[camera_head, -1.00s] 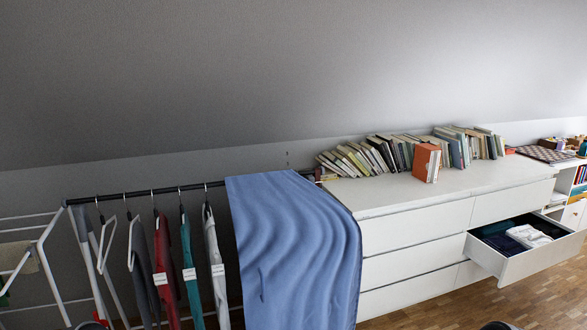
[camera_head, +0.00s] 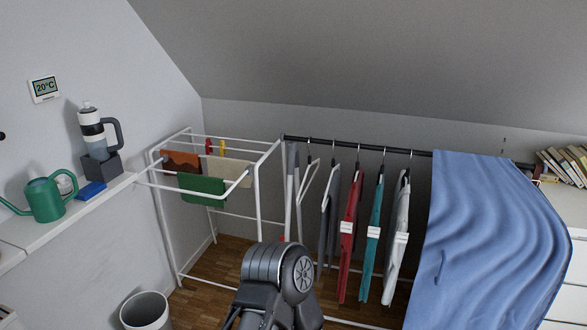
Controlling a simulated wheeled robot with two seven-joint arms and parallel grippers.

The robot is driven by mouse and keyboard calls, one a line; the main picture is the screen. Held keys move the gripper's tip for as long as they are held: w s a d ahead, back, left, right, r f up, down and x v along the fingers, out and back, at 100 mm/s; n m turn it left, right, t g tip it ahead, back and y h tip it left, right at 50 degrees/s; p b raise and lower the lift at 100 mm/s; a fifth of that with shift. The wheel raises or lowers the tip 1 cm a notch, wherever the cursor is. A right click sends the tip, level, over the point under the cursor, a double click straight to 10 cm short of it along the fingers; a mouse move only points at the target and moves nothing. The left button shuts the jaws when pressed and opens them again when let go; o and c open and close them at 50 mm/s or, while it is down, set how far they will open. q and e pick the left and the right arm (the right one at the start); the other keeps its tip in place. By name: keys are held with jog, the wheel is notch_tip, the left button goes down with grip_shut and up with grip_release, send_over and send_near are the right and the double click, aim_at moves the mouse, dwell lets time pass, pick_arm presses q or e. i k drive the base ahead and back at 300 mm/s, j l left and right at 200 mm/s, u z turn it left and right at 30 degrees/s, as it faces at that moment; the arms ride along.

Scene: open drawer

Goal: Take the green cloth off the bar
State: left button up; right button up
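The green cloth (camera_head: 203,187) hangs folded over a white bar on the front side of the white drying rack (camera_head: 257,190), in the left half of the head view. A brown-orange cloth (camera_head: 180,161) and a beige cloth (camera_head: 230,171) hang on bars behind it. A dark grey joint of my arm shows at the bottom middle, in front of and below the rack, apart from the green cloth. Neither gripper's fingers show in the view.
A clothes rail (camera_head: 360,146) with several garments and a large blue sheet (camera_head: 490,240) stands right of the rack. A white bin (camera_head: 146,310) stands on the floor below.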

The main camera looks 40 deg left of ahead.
aim_at(213, 186)
jog(key=u, duration=1.8)
jog(key=z, duration=0.55)
jog(key=i+j+z, duration=0.45)
jog(key=j+z, duration=0.3)
jog(key=i+j+z, duration=0.15)
jog(key=j+z, duration=0.2)
jog(key=i+j, duration=0.1)
jog(key=j, duration=0.4)
jog(key=i+j+z, duration=0.1)
jog(key=j, duration=0.4)
jog(key=i+j, duration=0.1)
jog(key=j, duration=0.4)
jog(key=i+z, duration=0.05)
